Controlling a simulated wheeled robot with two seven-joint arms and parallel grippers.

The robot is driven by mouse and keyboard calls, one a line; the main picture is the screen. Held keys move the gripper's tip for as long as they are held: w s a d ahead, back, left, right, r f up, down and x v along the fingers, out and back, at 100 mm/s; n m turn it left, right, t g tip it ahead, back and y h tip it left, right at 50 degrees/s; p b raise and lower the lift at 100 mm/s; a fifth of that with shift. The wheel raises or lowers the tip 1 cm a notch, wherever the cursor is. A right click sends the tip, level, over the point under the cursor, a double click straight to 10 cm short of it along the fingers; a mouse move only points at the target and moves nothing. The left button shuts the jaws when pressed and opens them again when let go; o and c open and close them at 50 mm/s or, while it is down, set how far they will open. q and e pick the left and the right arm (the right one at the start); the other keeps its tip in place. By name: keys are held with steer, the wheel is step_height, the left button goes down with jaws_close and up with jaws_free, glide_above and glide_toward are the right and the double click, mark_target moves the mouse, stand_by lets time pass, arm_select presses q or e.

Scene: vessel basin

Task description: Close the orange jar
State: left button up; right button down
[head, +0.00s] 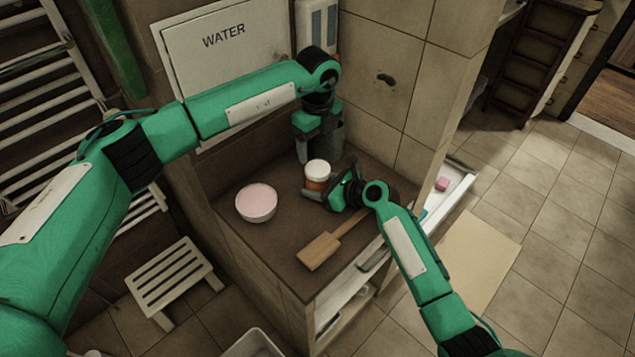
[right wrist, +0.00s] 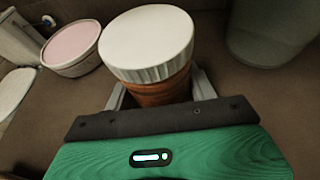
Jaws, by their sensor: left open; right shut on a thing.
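The orange jar (head: 316,184) stands on the brown counter, with a white ridged lid (head: 317,168) on its top. In the right wrist view the jar (right wrist: 150,93) shows below the wide white lid (right wrist: 148,42); I cannot tell whether the lid is fastened. My right gripper (head: 322,190) is shut on the jar's body from the right, below the lid. My left gripper (head: 303,152) is open and empty, pointing down just behind and above the jar, apart from the lid. Its far finger is partly hidden.
A bowl with a pink top (head: 256,203) stands left of the jar. A wooden paddle (head: 318,251) lies in front. A grey-green container (head: 333,140) stands behind, close to my left gripper. Tiled walls and the WATER panel (head: 225,50) bound the back. An open drawer (head: 455,190) is at the right.

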mark_target(318, 168)
arm_select(q)
step_height(318, 168, down, 7)
steer(key=shift+f, duration=0.1)
stand_by(0.3)
